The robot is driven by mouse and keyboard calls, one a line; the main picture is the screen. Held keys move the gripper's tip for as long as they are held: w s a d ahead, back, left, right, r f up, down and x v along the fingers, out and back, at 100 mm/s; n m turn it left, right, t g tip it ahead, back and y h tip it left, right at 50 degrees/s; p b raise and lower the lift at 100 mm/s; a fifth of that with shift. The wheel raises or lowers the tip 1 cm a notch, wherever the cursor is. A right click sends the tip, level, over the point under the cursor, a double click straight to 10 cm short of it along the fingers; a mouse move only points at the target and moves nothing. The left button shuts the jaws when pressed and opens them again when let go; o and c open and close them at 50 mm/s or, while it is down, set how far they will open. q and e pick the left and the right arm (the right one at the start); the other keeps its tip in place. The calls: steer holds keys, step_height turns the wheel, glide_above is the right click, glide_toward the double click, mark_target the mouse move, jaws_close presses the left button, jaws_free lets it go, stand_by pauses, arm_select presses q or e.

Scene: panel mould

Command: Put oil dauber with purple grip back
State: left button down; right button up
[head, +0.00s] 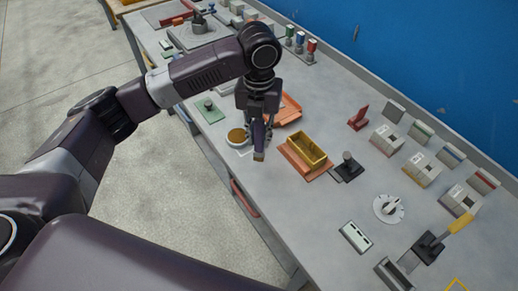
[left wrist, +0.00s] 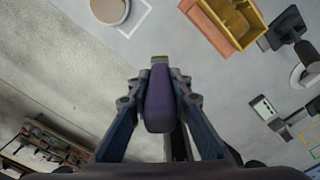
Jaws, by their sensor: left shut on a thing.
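My left gripper (head: 262,122) is shut on the oil dauber with the purple grip (head: 259,136) and holds it over the bench. In the left wrist view the purple grip (left wrist: 160,102) sits between the two fingers, with its pale tip (left wrist: 160,62) pointing away from the gripper. A round white dish with amber contents (head: 237,136) is just left of the dauber in the head view. It also shows at the top of the left wrist view (left wrist: 109,9). The dauber looks apart from the dish; its exact height is unclear. My right gripper is not in view.
A yellow bin (head: 306,147) on an orange base and a black lever (head: 348,166) stand to the right. An orange tray (head: 289,107) lies behind the gripper. A dial (head: 389,208) and several switch boxes fill the right side. Bare bench lies in front of the bin.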

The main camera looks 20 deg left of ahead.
mark_target(259, 152)
arm_select(q)
step_height(259, 152, down, 3)
steer(key=shift+r, duration=0.1)
steer(key=shift+f+p, duration=0.5)
steer(key=shift+f, duration=1.5)
steer(key=shift+f, duration=0.1)
steer(key=c, duration=1.8)
jaws_free()
steer(key=shift+o, duration=0.2)
